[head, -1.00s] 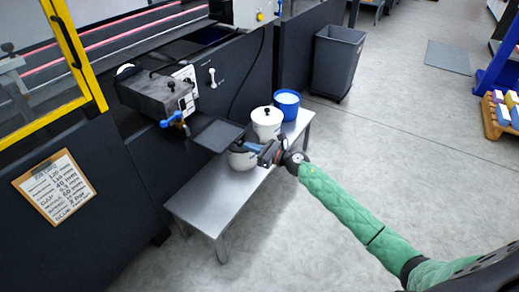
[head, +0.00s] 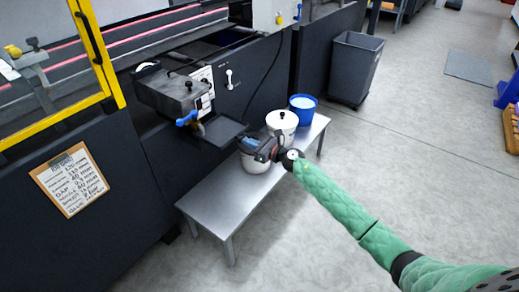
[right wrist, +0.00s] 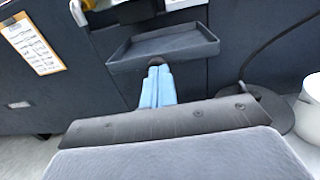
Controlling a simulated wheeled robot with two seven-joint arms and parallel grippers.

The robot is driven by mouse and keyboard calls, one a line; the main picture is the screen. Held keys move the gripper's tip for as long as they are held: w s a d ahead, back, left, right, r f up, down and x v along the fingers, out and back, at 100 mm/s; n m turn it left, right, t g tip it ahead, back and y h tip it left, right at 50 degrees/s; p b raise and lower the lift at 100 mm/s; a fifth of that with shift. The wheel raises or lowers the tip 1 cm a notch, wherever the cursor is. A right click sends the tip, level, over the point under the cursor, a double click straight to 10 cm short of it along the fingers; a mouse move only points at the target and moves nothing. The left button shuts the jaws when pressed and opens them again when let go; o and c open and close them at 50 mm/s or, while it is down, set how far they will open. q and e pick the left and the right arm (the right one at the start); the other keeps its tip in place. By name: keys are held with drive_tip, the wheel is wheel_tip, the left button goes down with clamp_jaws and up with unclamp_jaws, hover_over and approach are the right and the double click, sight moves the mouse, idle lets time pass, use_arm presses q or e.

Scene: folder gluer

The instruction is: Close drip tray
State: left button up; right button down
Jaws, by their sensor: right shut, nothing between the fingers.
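The drip tray (head: 214,130) is a shallow dark rectangular pan sticking out from the dark machine side, below the glue unit (head: 172,92) and its blue-handled tap (head: 187,118). It also shows in the right wrist view (right wrist: 165,45), empty and level. My right gripper (head: 248,142) is shut and empty. Its light blue fingers (right wrist: 157,80) point at the tray's front edge from slightly below. The fingertips are at or very close to that edge; contact is not clear. My left gripper is not in view.
A metal bench (head: 225,195) stands below the tray. A clipboard (head: 70,180) hangs at left.

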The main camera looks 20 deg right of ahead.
sight(237, 135)
drive_tip(key=b+x, duration=0.1)
drive_tip(key=x, duration=0.7)
drive_tip(key=shift+w+f+b, duration=0.1)
drive_tip(key=shift+w+b, duration=0.2)
drive_tip(key=shift+b, duration=0.05)
drive_tip(key=shift+w, duration=0.15)
drive_tip(key=shift+r, duration=0.3)
